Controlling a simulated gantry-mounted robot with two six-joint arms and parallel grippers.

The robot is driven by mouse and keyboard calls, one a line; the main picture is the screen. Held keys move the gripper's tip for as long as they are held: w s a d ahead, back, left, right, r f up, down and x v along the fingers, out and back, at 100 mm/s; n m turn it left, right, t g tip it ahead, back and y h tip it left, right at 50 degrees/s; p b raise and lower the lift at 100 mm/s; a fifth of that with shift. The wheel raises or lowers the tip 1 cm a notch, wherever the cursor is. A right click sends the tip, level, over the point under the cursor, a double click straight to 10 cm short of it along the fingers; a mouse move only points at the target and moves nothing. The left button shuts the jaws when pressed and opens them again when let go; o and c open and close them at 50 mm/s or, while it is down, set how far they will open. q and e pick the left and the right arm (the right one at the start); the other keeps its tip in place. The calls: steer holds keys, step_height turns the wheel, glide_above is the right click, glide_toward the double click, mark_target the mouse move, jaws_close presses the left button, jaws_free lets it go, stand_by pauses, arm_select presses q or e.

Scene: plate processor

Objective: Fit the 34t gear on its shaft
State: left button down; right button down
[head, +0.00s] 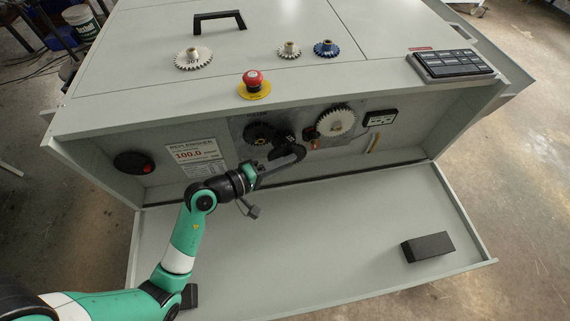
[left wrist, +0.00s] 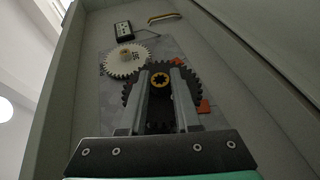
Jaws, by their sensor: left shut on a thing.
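A black toothed gear with a yellow hub ring (left wrist: 160,81) sits between the fingers of my left gripper (left wrist: 162,72) in the left wrist view. The gripper is shut on it. In the head view the left gripper (head: 280,148) is inside the open front compartment, close to the mounting plate, and a dark gear (head: 259,132) shows beside it. I cannot read a tooth count, nor tell whether the gear is on a shaft; the fingers and gear hide what lies behind. A large white gear (head: 336,121) is on the plate to the right, also in the left wrist view (left wrist: 125,60).
On top of the machine are a white gear (head: 193,59), a small pale gear (head: 289,50), a blue gear (head: 326,48) and a red stop button (head: 253,79). A black block (head: 427,247) lies on the lowered door (head: 330,235), otherwise largely clear at right.

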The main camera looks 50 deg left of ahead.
arm_select(q)
steer(key=shift+w+a+b, duration=0.15)
steer(key=shift+w+a, duration=0.2)
steer(key=shift+a, duration=0.25)
steer(key=shift+w+a+b, duration=0.15)
steer(key=shift+w+a, duration=0.2)
steer(key=shift+a, duration=0.25)
steer(key=c, duration=0.5)
jaws_free()
steer(key=shift+c, duration=0.2)
steer(key=shift+s+a+r, duration=0.15)
steer(key=shift+s+r, duration=0.05)
steer(key=shift+s, duration=0.2)
steer(key=p+v, duration=0.2)
steer(key=v, duration=0.8)
steer(key=shift+s, duration=0.4)
